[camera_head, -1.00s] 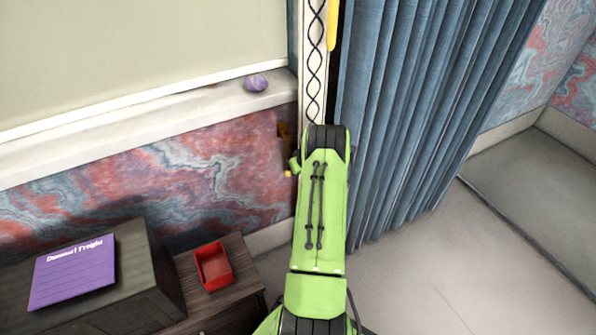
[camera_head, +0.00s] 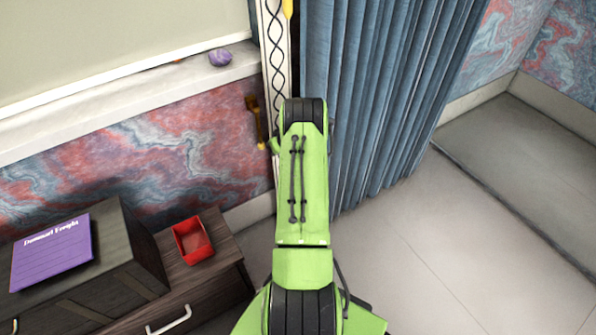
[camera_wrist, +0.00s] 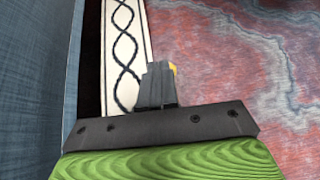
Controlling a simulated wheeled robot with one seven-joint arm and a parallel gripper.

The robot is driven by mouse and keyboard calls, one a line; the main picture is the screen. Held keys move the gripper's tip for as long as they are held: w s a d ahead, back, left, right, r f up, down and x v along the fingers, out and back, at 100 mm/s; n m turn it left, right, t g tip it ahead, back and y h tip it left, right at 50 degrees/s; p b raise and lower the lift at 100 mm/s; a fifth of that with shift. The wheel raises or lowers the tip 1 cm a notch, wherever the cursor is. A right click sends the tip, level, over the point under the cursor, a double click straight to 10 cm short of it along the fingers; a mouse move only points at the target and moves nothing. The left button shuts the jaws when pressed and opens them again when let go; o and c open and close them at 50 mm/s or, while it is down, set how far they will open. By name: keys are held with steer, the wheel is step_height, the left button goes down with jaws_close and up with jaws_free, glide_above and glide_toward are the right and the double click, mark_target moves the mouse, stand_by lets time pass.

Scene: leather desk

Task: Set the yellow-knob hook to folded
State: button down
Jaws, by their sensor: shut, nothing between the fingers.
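The hook (camera_head: 255,118) is a brown-bronze fitting on the marbled wall, just left of the patterned trim strip. Its yellow knob (camera_head: 262,146) shows at the lower end, beside my green arm. Whether the hook stands out or lies flat is hard to tell at this size. In the wrist view my gripper (camera_wrist: 157,85) has its dark fingers together and empty, pointing at the wall. A small yellow patch (camera_wrist: 173,68), likely the knob, peeks out just right of the fingertips; the rest is hidden behind them. In the head view my arm hides the gripper.
A blue curtain (camera_head: 385,90) hangs close on the right of the arm. A pale sill (camera_head: 120,95) with a purple stone (camera_head: 220,57) runs above the hook. Floor at right is clear.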

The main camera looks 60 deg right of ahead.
steer(key=s+a+f+p, duration=0.2)
steer(key=s+a, duration=0.1)
steer(key=s, duration=0.4)
steer(key=shift+s+a+f, duration=0.3)
steer(key=shift+s+f, duration=0.1)
